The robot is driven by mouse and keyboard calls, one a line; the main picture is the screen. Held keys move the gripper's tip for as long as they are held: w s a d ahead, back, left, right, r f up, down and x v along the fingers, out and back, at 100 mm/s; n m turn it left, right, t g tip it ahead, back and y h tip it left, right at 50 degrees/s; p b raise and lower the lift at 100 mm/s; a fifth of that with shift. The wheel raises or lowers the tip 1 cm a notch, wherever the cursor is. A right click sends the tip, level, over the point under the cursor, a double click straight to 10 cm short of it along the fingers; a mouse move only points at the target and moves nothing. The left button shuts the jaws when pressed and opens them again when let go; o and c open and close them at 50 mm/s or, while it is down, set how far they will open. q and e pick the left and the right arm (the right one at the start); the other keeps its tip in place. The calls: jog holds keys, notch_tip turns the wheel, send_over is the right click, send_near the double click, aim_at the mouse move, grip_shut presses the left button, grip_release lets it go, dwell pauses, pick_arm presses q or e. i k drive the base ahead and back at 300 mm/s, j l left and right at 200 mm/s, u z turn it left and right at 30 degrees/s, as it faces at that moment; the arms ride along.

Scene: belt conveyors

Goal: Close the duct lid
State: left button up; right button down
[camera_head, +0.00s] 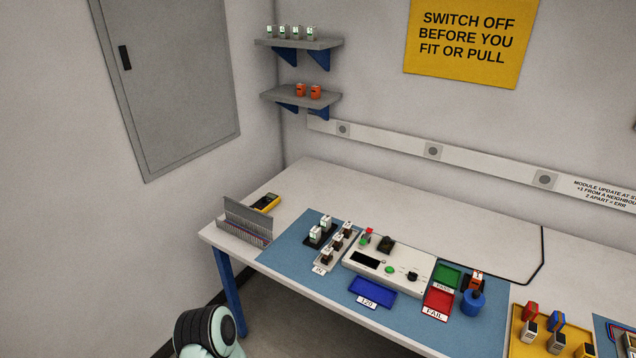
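A grey slotted duct (238,235) lies along the left end of the table. Its lid (247,213) stands raised along the back edge, tilted up, so the duct is open. Thin coloured lines, perhaps wires, show along the duct; they are too small to tell clearly. A rounded black and pale green part of my own arm shows at the bottom left, below and apart from the table. Neither of my grippers is in view.
A yellow meter (266,202) lies just behind the lid. On the blue mat (285,257), right of the duct, stand small module holders (316,240), a white test unit (388,265), and a blue tray (372,293). The table behind the mat is mostly clear.

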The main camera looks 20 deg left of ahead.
aim_at(249, 213)
jog(key=j+z, duration=0.15)
jog(key=z, duration=0.25)
jog(key=j+z, duration=0.15)
jog(key=z, duration=0.3)
jog(key=j+z, duration=0.2)
jog(key=j, duration=0.15)
jog(key=k+j+z, duration=0.15)
jog(key=j, duration=0.2)
jog(key=j+z, duration=0.2)
jog(key=j, duration=0.15)
jog(key=k, duration=0.05)
